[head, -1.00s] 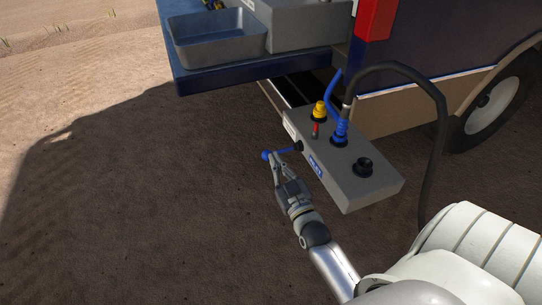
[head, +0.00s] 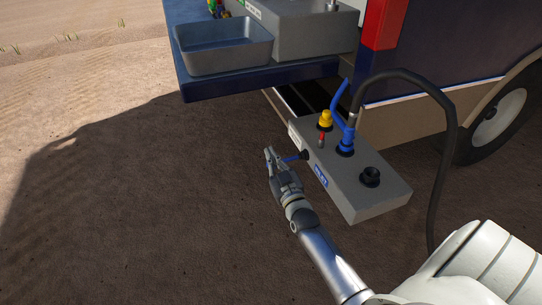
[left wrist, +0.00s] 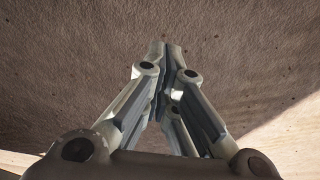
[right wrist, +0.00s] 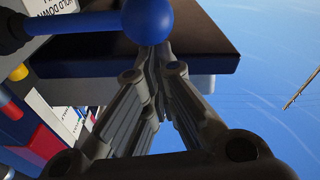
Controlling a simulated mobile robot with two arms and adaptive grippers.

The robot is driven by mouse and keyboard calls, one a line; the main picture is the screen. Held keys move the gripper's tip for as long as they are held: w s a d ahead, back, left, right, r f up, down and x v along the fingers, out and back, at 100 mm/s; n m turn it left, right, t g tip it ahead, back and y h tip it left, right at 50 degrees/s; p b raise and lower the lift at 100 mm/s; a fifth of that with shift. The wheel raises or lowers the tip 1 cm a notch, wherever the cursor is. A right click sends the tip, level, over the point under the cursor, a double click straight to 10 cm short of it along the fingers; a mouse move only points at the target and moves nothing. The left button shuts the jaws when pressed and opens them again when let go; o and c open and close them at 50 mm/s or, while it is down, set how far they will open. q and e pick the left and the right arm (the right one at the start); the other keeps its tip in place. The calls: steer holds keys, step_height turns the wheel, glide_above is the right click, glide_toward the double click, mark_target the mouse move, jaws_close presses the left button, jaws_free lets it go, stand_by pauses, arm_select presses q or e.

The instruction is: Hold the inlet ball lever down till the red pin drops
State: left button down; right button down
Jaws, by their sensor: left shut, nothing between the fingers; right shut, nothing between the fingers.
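The grey inlet box (head: 355,180) carries a blue lever rod (head: 293,158) on its left side. My right gripper (head: 268,152) is shut and empty at the rod's outer end and covers the ball in the head view. In the right wrist view the blue ball (right wrist: 148,18) sits at the tips of my right gripper (right wrist: 154,52), overlapping them; whether they touch I cannot tell. The red pin (head: 321,138) stands on the box top beside the yellow fitting. My left gripper (left wrist: 165,50) is shut and empty over bare ground, outside the head view.
A blue-collared fitting (head: 346,143) and a black cap (head: 370,176) stand on the box top. A dark hose (head: 452,150) arches to its right. A grey tray (head: 222,48) rests on the dark blue deck (head: 250,80) behind. The ground to the left is clear.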

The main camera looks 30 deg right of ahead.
steer(key=shift+f, duration=0.1)
stand_by(0.3)
